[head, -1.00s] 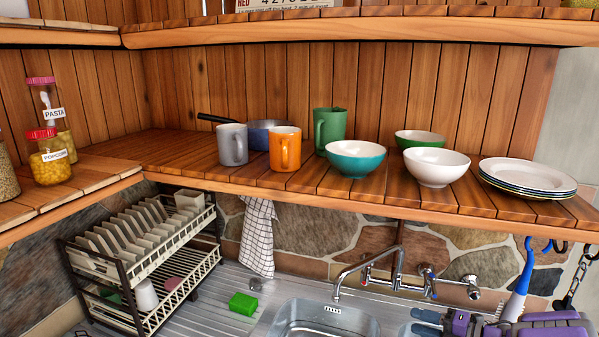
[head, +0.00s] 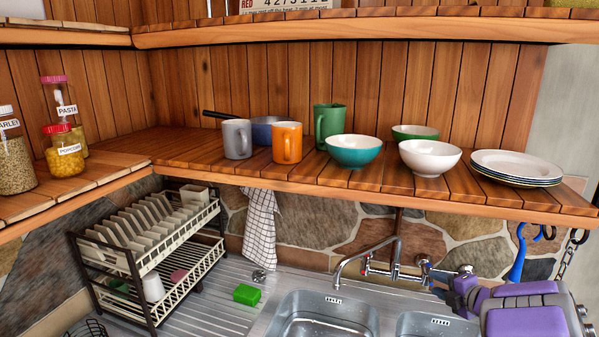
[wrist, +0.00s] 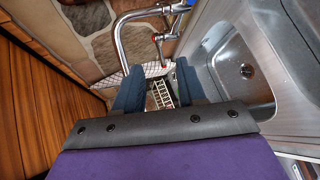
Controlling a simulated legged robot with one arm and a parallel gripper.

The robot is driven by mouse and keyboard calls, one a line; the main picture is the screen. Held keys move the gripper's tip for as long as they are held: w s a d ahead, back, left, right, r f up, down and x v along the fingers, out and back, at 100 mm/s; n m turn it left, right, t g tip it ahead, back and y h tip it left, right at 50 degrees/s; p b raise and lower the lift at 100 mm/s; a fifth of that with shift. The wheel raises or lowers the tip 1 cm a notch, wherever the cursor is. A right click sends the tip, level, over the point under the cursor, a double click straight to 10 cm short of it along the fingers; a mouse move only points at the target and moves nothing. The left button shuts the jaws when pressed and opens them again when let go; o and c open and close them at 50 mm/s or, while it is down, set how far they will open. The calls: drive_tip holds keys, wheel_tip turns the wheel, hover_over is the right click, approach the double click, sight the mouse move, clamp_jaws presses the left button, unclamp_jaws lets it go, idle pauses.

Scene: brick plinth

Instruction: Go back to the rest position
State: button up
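My gripper (head: 440,289) is low at the right in the head view, beside the tap (head: 396,262) and over the sink's right side. My purple arm runs from it to the lower right corner. In the wrist view, the two dark blue fingers of my gripper (wrist: 158,84) stand apart. Nothing is held between them; the distant dish rack (wrist: 162,94) shows through the gap. The tap (wrist: 128,35) is just beyond the fingers, and the sink basin (wrist: 245,68) lies to their right.
A wooden shelf (head: 380,183) above the sink holds mugs, bowls, a pan and stacked plates (head: 516,165). The dish rack (head: 150,255) stands at the left. A green sponge (head: 247,294) lies on the drainer. A checked towel (head: 260,228) and blue brush (head: 519,258) hang below the shelf.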

drive_tip(key=s+d+r+m+h, duration=0.3)
drive_tip(key=d+r+m+h, duration=0.1)
drive_tip(key=r+m+h, duration=0.45)
drive_tip(key=s+a+r+m+g+h+b, duration=0.1)
drive_tip(key=s+r+m+g+h, duration=0.15)
drive_tip(key=s+m, duration=0.5)
drive_tip(key=s+a+f+m+g+y, duration=0.2)
drive_tip(key=s+a+f+g, duration=0.2)
drive_tip(key=s+a, duration=0.5)
drive_tip(key=s+a+f+m+g+y+b, duration=0.1)
drive_tip(key=s+a+f+g, duration=0.3)
drive_tip(key=s+a, duration=0.5)
drive_tip(key=s+a+f+m+g+y, duration=0.3)
drive_tip(key=s+a, duration=0.6)
drive_tip(key=s, duration=0.9)
drive_tip(key=shift+s+f+m+g+y+b, duration=0.15)
drive_tip(key=shift+f+m+g+y+b, duration=0.2)
drive_tip(key=shift+f+g, duration=0.25)
drive_tip(key=shift+d, duration=0.1)
